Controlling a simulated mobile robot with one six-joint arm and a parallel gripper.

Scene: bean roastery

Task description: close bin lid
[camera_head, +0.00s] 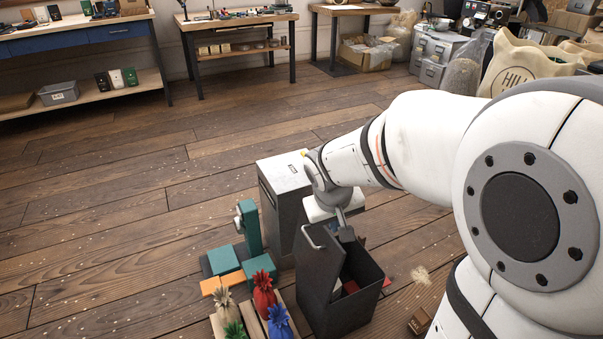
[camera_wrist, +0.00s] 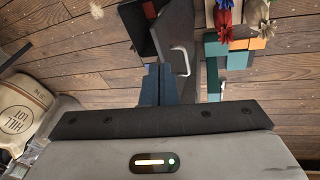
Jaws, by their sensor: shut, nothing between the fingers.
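The dark grey bin (camera_head: 343,318) stands on the floor in front of me, with its lid (camera_head: 318,262) raised steeply on its left side. The lid carries a pale bar handle (camera_head: 311,237). Some red shows inside the bin. My gripper (camera_head: 346,234) is shut and empty, above the bin's far edge, close to the lid's right side. The wrist view shows the closed fingers (camera_wrist: 157,85) beside the lid (camera_wrist: 176,30) and its handle (camera_wrist: 183,60); whether they touch it I cannot tell.
A taller grey cabinet (camera_head: 284,175) stands right behind the bin. Left of the bin are several small coloured sacks (camera_head: 264,295) on wooden slats and teal blocks (camera_head: 260,271). A small brown box (camera_head: 420,321) lies to the right. The floor farther left is clear.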

